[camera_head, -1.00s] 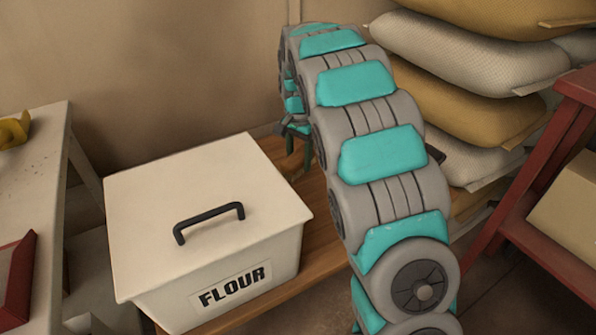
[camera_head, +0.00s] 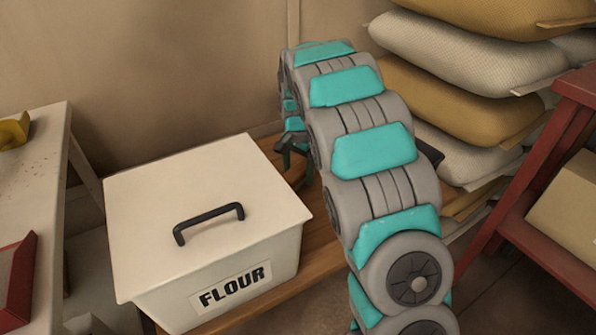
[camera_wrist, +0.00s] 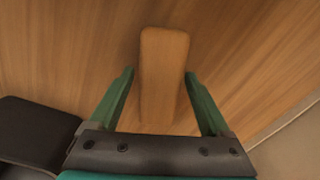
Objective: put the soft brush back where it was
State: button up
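The soft brush (camera_wrist: 164,75) shows in the wrist view as a light wooden piece with a rounded end, against the wood-grained bench top. No bristles are visible. My gripper (camera_wrist: 160,76) is open, one green finger on each side of the brush. A narrow gap shows at the left finger; the right fingertip looks very close to the wood, and I cannot tell whether it touches. In the head view my gripper (camera_head: 295,164) is low over the wooden bench (camera_head: 318,238), behind the flour bin, and the brush cannot be made out there.
A white flour bin (camera_head: 205,225) with a black handle stands on the bench, just left of and nearer than my gripper. Stacked sacks (camera_head: 455,100) rise at the right. A red frame (camera_head: 535,170) stands further right, and a pale table (camera_head: 40,180) is at the left.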

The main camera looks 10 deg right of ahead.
aim_at(298, 169)
jog(key=shift+o, duration=0.2)
notch_tip(298, 169, up, 12)
jog(key=b, duration=0.1)
jog(key=shift+r, duration=0.15)
dwell(0.4)
